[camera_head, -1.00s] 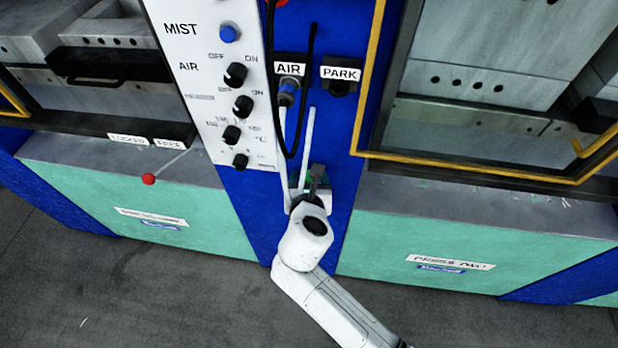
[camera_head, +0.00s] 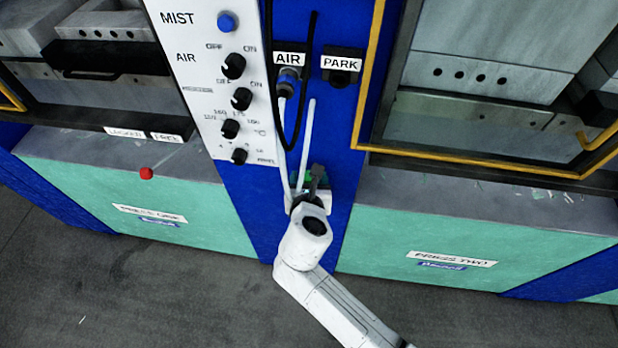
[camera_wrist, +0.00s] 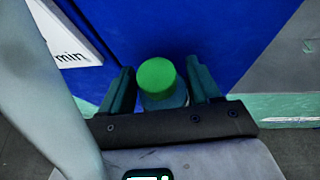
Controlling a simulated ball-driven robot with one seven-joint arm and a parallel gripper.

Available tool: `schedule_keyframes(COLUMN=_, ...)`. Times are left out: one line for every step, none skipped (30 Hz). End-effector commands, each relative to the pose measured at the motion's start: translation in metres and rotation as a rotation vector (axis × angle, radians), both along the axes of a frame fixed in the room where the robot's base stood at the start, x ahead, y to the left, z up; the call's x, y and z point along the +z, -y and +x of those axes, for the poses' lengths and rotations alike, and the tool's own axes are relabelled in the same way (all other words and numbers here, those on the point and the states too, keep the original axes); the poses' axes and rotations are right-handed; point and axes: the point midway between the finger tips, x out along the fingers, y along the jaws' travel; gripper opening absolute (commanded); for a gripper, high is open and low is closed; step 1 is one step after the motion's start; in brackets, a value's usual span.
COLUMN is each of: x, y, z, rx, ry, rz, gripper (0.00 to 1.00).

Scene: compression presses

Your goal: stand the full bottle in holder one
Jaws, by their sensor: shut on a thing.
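A bottle with a green cap (camera_wrist: 156,76) is between the fingers of my gripper (camera_wrist: 160,88) in the wrist view. The gripper is shut on it from both sides. The bottle body below the cap is mostly hidden. In the head view my gripper (camera_head: 309,188) is in front of the blue panel between the two presses, below the AIR and PARK labels. A bit of green (camera_head: 304,176) shows there beside the fingers. I cannot tell which holder is holder one, or whether the bottle rests in one.
A white control panel (camera_head: 218,90) with black knobs is at upper left of my gripper. A black hose (camera_head: 309,60) hangs from above, close to the gripper. Press one (camera_head: 125,190) stands left and press two (camera_head: 440,240) right, with a yellow-framed opening.

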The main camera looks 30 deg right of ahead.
Motion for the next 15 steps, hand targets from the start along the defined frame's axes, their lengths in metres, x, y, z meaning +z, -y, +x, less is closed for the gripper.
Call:
schedule_keyframes(x=-0.001, y=0.000, z=0.000, rx=0.000, ry=0.001, rz=0.000, gripper=0.18)
schedule_keyframes(x=-0.002, y=0.000, z=0.000, rx=0.000, ry=0.001, rz=0.000, gripper=0.18)
schedule_keyframes(x=-0.003, y=0.000, z=0.000, rx=0.000, ry=0.001, rz=0.000, gripper=0.18)
schedule_keyframes(x=-0.004, y=0.000, z=0.000, rx=0.000, ry=0.001, rz=0.000, gripper=0.18)
schedule_keyframes(x=-0.004, y=0.000, z=0.000, rx=0.000, ry=0.001, rz=0.000, gripper=0.18)
schedule_keyframes(x=-0.005, y=0.000, z=0.000, rx=0.000, ry=0.001, rz=0.000, gripper=0.18)
schedule_keyframes(x=-0.006, y=0.000, z=0.000, rx=0.000, ry=0.001, rz=0.000, gripper=0.18)
schedule_keyframes(x=-0.006, y=0.000, z=0.000, rx=0.000, ry=0.001, rz=0.000, gripper=0.18)
schedule_keyframes(x=-0.007, y=0.000, z=0.000, rx=0.000, ry=0.001, rz=0.000, gripper=0.18)
schedule_keyframes(x=-0.008, y=0.000, z=0.000, rx=0.000, ry=0.001, rz=0.000, gripper=0.18)
schedule_keyframes(x=-0.009, y=0.000, z=0.000, rx=0.000, ry=0.001, rz=0.000, gripper=0.18)
schedule_keyframes(x=-0.010, y=0.000, z=0.000, rx=0.000, ry=0.001, rz=0.000, gripper=0.18)
schedule_keyframes(x=-0.010, y=0.000, z=0.000, rx=0.000, ry=0.000, rz=-0.001, gripper=0.18)
schedule_keyframes(x=-0.011, y=0.000, z=0.000, rx=0.000, ry=0.001, rz=0.000, gripper=0.18)
schedule_keyframes(x=-0.012, y=0.000, z=0.000, rx=0.000, ry=0.000, rz=-0.001, gripper=0.18)
